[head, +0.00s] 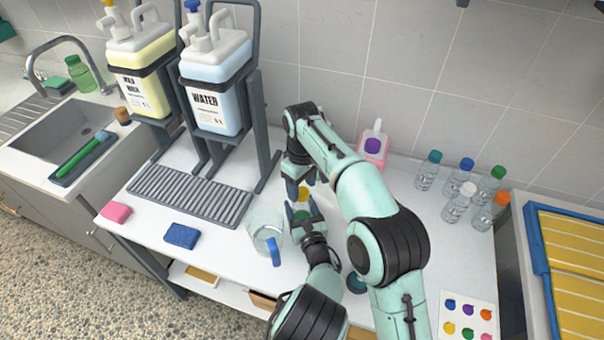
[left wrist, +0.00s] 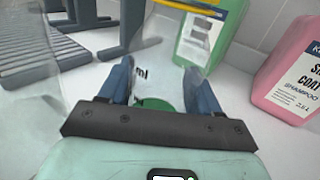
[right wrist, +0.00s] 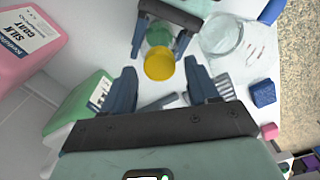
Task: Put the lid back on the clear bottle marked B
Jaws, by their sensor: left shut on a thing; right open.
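A clear bottle (left wrist: 150,62) with "ml" print and green at its bottom stands between the fingers of my left gripper (left wrist: 160,92), which is shut on it. The letter B cannot be made out. A yellow lid (right wrist: 159,64) shows at the bottle's top; it also shows in the head view (head: 303,193) and at the top of the left wrist view (left wrist: 195,8). Whether it is fully seated I cannot tell. My right gripper (right wrist: 160,75) is open, pointing down from above, its fingers on either side of the lid. Its arm partly hides this in the head view.
A clear pitcher (head: 264,237) with a blue handle stands close left of the bottle. A green jug (left wrist: 207,38) and a pink shampoo jug (head: 373,147) stand behind. Several capped bottles (head: 458,203) stand at the right. Blue (head: 181,236) and pink (head: 116,212) sponges lie at the front left.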

